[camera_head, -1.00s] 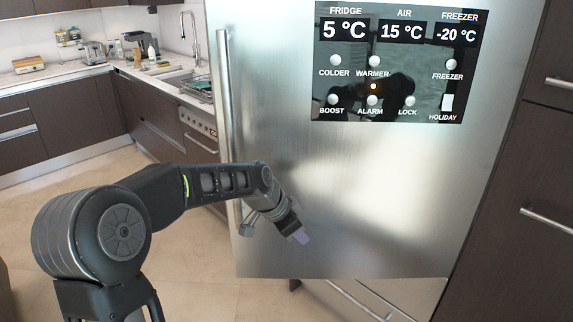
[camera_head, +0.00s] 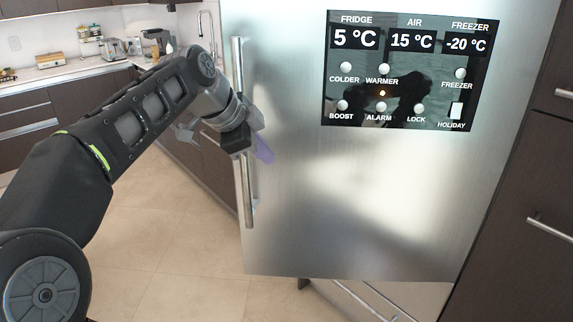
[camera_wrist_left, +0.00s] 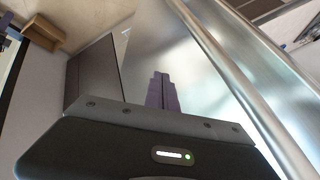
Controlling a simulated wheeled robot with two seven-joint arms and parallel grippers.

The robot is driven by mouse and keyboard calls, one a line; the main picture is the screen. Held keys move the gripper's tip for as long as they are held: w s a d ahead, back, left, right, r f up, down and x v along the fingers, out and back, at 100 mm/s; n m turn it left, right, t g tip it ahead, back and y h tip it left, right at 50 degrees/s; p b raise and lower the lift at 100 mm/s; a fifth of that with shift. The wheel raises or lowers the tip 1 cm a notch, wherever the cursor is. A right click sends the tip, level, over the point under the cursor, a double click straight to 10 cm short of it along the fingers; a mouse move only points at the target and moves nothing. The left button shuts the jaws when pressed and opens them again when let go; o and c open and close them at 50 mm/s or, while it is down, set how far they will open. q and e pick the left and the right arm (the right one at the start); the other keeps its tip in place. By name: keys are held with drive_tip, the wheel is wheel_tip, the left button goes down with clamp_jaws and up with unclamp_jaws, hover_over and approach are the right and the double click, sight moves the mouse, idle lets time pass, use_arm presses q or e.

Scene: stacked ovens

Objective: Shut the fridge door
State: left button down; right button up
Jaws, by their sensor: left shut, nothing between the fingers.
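The fridge door (camera_head: 370,200) is a large brushed-steel panel filling the right half of the head view. It stands partly open, its left edge swung out from the cabinets. Its vertical bar handle (camera_head: 238,75) runs along that left edge. My left gripper (camera_head: 264,150) is at the door's outer face, just right of the handle. Its purple fingers are shut and empty. In the left wrist view the shut fingers (camera_wrist_left: 162,92) point along the steel surface, with the handle (camera_wrist_left: 235,80) to their right. Whether they touch the door is unclear. My right gripper is out of view.
A display panel (camera_head: 398,72) sits high on the door. A lower steel drawer front (camera_head: 365,300) shows beneath it. Dark cabinets (camera_head: 535,190) stand at the right. A counter (camera_head: 60,72) with appliances lies at the back left. The tiled floor (camera_head: 160,240) is clear.

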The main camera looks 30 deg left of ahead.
sight(286, 167)
use_arm(q)
drive_tip(key=p+x, duration=0.1)
drive_tip(key=x, duration=0.2)
drive_tip(key=w+p+x, duration=0.1)
drive_tip(key=x, duration=0.3)
drive_tip(key=a+r+p+x, duration=0.1)
drive_tip(key=x, duration=0.3)
drive_tip(key=shift+w+a+p, duration=0.2)
drive_tip(key=shift+w+p, duration=0.15)
drive_tip(key=shift+w, duration=0.15)
drive_tip(key=shift+w+a+f, duration=0.1)
drive_tip(key=shift+w+a, duration=0.2)
drive_tip(key=shift+w, duration=0.25)
